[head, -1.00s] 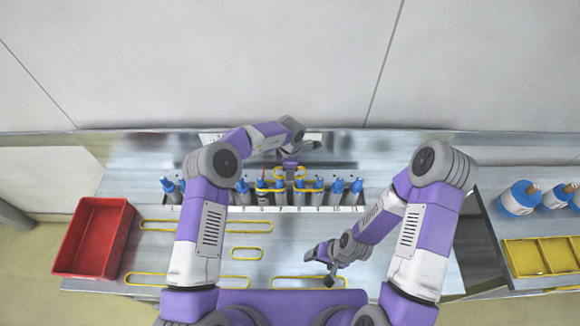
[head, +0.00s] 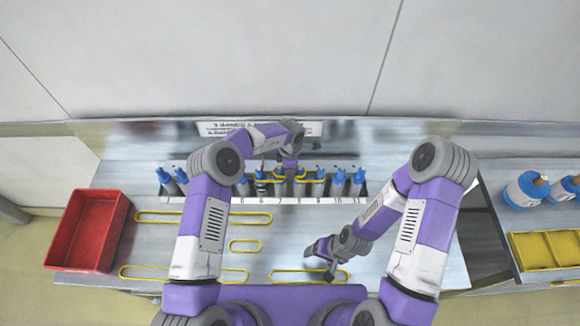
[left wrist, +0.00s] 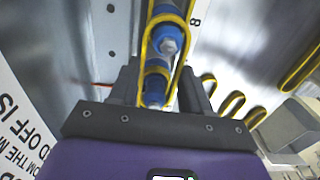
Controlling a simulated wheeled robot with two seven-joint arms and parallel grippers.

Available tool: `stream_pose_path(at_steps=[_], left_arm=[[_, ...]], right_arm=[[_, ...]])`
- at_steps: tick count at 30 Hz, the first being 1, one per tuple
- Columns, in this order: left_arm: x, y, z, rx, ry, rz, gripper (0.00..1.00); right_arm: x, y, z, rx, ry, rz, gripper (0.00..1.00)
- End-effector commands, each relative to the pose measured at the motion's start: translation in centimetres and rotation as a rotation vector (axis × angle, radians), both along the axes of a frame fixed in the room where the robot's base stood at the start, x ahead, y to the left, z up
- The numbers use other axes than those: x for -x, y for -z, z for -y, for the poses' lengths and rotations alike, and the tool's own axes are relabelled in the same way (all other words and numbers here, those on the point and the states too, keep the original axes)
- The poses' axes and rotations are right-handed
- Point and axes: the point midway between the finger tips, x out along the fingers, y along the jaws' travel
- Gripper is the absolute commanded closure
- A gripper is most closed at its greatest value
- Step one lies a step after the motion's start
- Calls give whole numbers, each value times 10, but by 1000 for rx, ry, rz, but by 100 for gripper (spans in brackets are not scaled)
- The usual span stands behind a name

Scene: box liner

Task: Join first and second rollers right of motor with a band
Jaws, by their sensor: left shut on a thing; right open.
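A row of upright blue-topped grey rollers (head: 339,184) stands at the back of the bench behind a numbered strip. My left gripper (head: 290,174) is over the middle of the row, shut on a yellow band. In the left wrist view, this band (left wrist: 147,50) is a long loop between the two fingers (left wrist: 160,92). The loop surrounds two blue roller tops (left wrist: 168,42); its seating depth is unclear. A thin red piece (head: 262,166) stands near the row, partly hidden. My right gripper (head: 329,274) is open and empty above a yellow band on the bench.
Yellow bands lie flat on the bench: a long one (head: 165,217), a short one (head: 246,240), one at front left (head: 140,278) and one at front middle (head: 290,282). A red bin (head: 88,232) is at left. Yellow trays (head: 535,251) are at right. A printed sign lies behind the row.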

Motion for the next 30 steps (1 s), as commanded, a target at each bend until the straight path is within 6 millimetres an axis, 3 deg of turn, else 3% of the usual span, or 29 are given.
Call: stream_pose_path(at_steps=[12,13,18,26,30], left_arm=[[0,5,0,0,-1,0,81],[0,5,0,0,-1,0,48],[0,5,0,0,-1,0,23],[0,5,0,0,-1,0,23],[-1,-6,-1,0,-2,1,23]], right_arm=[[0,3,0,0,0,0,23],[0,3,0,0,0,0,23],[0,3,0,0,0,0,23],[0,3,0,0,0,0,23],[0,4,0,0,0,0,23]])
